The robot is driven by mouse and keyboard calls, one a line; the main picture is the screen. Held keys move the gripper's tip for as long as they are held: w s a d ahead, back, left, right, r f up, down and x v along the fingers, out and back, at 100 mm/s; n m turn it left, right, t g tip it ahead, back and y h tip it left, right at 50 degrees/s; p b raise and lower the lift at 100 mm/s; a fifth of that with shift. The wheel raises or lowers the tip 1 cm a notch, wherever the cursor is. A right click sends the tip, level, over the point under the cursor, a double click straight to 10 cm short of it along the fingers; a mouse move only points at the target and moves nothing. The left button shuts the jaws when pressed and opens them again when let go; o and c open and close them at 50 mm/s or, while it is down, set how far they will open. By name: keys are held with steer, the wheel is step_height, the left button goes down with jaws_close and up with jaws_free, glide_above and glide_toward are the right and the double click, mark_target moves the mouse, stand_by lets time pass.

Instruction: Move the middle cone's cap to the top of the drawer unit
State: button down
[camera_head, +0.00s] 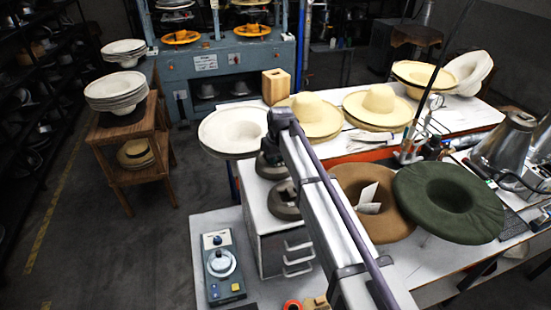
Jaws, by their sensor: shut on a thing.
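The white drawer unit (272,258) stands at the middle of the picture, with handles on its front. My arm crosses in front of it and hides part of its top. My gripper (271,151) is a dark shape below the arm's far end, over the back of the unit's top. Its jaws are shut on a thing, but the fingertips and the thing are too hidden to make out. Metal cones stand at the right: one (505,143) has a dark top, and another shows at the edge (543,140). I cannot tell which is the middle one or see its cap clearly.
Two dark, heavy rounded pieces, one in front (285,205), sit on the drawer unit's top and leave little bare room. A brown hat (372,215) and a green hat (448,203) lie to the right. A white hat (232,131) is behind.

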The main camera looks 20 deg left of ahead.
stand_by(0.3)
steer(key=c, duration=1)
jaws_free()
steer(key=shift+o, duration=0.2)
steer(key=r+p, duration=0.7)
steer(key=shift+s+d+r+p, duration=0.25)
steer(key=shift+d+r+p, duration=0.05)
steer(key=shift+p, duration=0.05)
steer(key=shift+f, duration=0.1)
